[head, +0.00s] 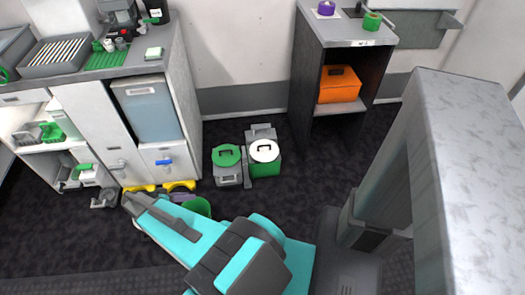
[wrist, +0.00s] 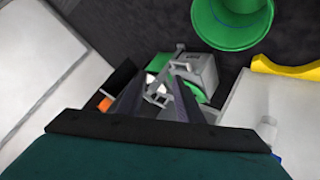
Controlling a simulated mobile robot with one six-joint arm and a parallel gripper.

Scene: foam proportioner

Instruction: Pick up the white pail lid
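The white pail lid (head: 264,150) is round with a dark handle and sits on a green pail (head: 265,170) on the floor. To its left, a green lid (head: 226,155) sits on a grey pail (head: 228,175). My gripper (head: 130,200) is in front of the cabinet, low and to the left of the pails, apart from the white lid. In the wrist view the two dark fingers of my gripper (wrist: 158,82) stand apart with nothing visibly held. A grey pail (wrist: 198,70) and a green lid show beyond them. The white lid is mostly hidden there.
A cabinet (head: 163,150) with a blue tap stands left of the pails, with yellow feet (head: 180,185) near my gripper. A green bucket (wrist: 232,20) is close by on the floor. A shelf unit (head: 345,40) holds an orange box (head: 340,84). Dark floor right of the pails is clear.

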